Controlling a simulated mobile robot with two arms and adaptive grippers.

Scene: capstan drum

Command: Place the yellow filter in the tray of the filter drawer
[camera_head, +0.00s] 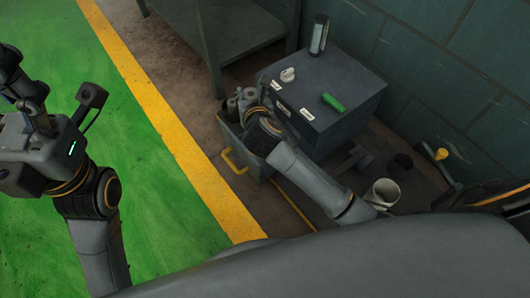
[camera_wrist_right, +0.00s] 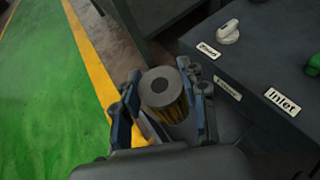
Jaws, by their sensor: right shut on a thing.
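The yellow filter (camera_wrist_right: 172,112) is a pleated cylinder with a grey end cap and a dark centre hole. My right gripper (camera_wrist_right: 162,96) is shut on it, with a blue-edged finger on either side. In the head view my right gripper (camera_head: 245,103) is over the filter drawer (camera_head: 236,146), which stands out from the dark cabinet and has a yellow handle (camera_head: 235,161). The tray inside is mostly hidden by my gripper and arm, and I cannot tell whether the filter touches it. My left gripper (camera_head: 22,88) is over the green floor; its fingers are unclear.
The cabinet top (camera_head: 335,80) carries a white knob (camera_head: 288,75), a green handle (camera_head: 333,102), labels and an upright canister (camera_head: 319,34). A grey workbench (camera_head: 225,30) stands behind. A white bucket (camera_head: 382,194) is at right. Green floor lies open at left.

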